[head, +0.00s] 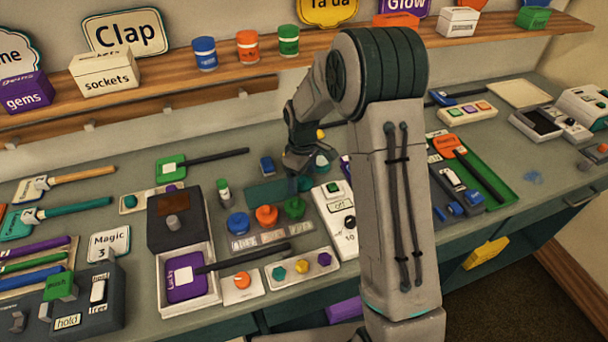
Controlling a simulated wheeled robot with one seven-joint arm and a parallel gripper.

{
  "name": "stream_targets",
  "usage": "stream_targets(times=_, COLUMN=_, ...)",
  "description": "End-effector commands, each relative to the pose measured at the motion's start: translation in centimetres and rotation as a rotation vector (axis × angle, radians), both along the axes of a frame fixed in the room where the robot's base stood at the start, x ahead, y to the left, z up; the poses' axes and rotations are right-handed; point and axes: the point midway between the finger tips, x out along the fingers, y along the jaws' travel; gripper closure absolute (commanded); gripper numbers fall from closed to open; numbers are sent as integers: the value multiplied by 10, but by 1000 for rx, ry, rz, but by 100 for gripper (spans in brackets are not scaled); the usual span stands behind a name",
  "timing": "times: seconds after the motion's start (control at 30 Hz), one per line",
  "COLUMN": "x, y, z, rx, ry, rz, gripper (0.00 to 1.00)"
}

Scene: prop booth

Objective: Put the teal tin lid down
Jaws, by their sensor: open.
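My gripper (302,166) is open above the back middle of the bench, seen small in the head view and partly dark against my arm. A small round teal thing (322,161), which looks like the teal tin lid, shows just right of the fingers. I cannot tell whether it touches them or rests on the bench. A dark teal flat piece (266,194) lies on the bench to the lower left of the gripper. My arm hides part of the bench to the right.
Blue (238,223), orange (266,215) and green (294,207) knobbed pieces stand in front of the gripper. A white box with a dial (337,215) is close on the right. A dark box (178,218) stands to the left. Clear bench (235,172) lies left of the gripper.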

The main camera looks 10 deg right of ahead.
Motion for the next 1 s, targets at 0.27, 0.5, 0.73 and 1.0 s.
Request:
stream_targets(times=0.27, x=2, y=-2, z=62, rx=0, ry=-9, rz=-3, gripper=22)
stream_targets(times=0.5, x=2, y=-2, z=108, rx=-1, ry=-7, rz=-3, gripper=22)
stream_targets(times=0.73, x=-2, y=-3, z=128, rx=-1, ry=-9, rz=-13, gripper=22)
stream_targets(times=1.0, x=-56, y=-20, z=167, rx=-7, ry=-73, rz=-187, gripper=22)
